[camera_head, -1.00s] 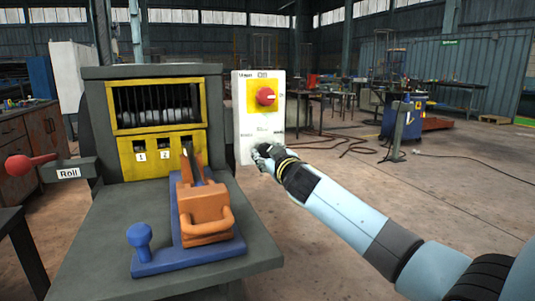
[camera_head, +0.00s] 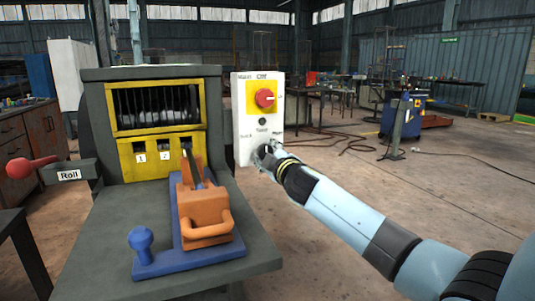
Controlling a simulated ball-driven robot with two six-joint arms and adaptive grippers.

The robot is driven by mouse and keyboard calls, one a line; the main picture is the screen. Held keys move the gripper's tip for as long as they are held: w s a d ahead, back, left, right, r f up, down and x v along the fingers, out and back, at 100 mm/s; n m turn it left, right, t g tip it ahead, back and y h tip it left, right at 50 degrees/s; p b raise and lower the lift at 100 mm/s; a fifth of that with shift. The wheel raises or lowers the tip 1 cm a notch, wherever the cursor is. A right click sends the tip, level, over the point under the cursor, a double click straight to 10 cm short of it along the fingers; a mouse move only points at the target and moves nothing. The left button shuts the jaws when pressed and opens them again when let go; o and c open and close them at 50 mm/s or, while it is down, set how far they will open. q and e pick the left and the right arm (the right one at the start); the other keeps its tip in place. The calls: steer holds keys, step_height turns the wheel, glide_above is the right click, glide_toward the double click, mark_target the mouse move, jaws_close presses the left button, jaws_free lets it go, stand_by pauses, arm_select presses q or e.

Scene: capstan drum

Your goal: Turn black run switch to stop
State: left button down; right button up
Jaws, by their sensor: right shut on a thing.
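The white control panel (camera_head: 243,110) stands upright to the right of the machine. It carries a red rotary knob (camera_head: 264,98) on a yellow plate, and a small dark round spot (camera_head: 262,121) below that. My right gripper (camera_head: 261,154) is at the panel's lower part, shut on the black run switch, which its fingers largely hide. The switch's exact angle cannot be told, and the small lettering around it is too blurred to read. My left gripper is not in view.
The grey machine (camera_head: 95,90) with a yellow-framed window stands left of the panel. Its table (camera_head: 90,245) holds a blue base (camera_head: 190,262) with an orange block (camera_head: 205,207). A red-knobbed lever (camera_head: 22,166) marked Roll juts out left. Open floor lies right.

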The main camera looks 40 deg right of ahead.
stand_by(0.4)
steer(key=o, duration=1.2)
steer(key=v, duration=1.2)
steer(key=shift+f, duration=0.1)
